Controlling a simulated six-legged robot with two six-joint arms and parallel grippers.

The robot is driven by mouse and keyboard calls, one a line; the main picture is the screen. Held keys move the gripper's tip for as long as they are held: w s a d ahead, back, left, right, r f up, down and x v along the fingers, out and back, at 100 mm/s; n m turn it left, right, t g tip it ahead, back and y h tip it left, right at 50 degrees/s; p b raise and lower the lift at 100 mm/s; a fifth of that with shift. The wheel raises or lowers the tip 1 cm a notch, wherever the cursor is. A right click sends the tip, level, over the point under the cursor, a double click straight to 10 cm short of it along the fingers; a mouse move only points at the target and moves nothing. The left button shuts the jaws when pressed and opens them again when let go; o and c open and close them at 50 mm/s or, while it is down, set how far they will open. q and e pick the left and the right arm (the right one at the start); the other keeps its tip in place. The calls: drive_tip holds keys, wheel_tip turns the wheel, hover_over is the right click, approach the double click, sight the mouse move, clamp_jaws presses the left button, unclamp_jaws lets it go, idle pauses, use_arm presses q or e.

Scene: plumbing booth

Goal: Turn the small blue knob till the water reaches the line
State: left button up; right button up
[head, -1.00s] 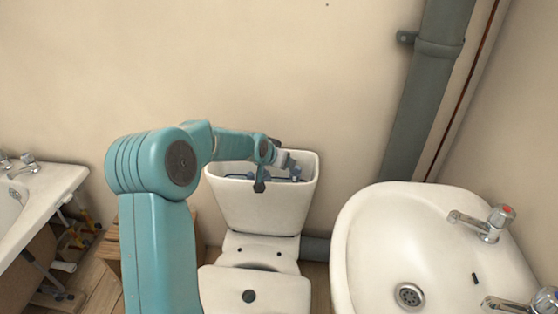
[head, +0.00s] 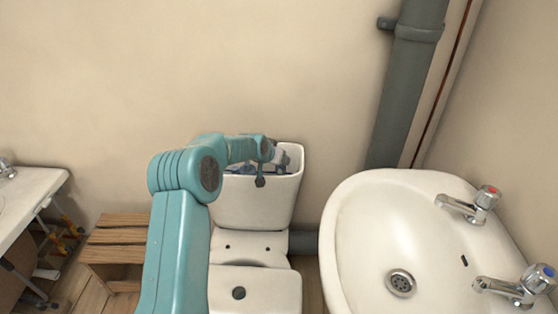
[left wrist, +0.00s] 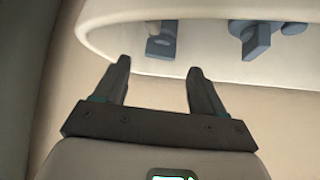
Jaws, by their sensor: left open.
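The white open-topped cistern (head: 255,208) stands against the wall behind the toilet. Blue fittings (head: 243,169) show inside it, partly hidden by my arm. In the left wrist view two blue-grey parts, one on the left (left wrist: 161,44) and one on the right (left wrist: 255,42), show past the cistern's pale rim (left wrist: 185,66). I cannot tell which is the small knob. My left gripper (head: 266,163) is at the cistern's mouth. Its open fingers (left wrist: 158,68) are empty and apart from both blue parts. The water and the line are not visible. My right gripper is out of view.
A white basin (head: 365,225) with two chrome taps stands to the right, near a grey pipe (head: 401,100). The toilet lid (head: 270,288) is below the cistern. A wooden stool (head: 118,232) and a white bath or basin edge (head: 35,190) are at left.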

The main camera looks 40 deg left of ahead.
use_arm(q)
drive_tip(key=x, duration=0.5)
drive_tip(key=c, duration=1.1)
drive_tip(key=shift+o, duration=0.2)
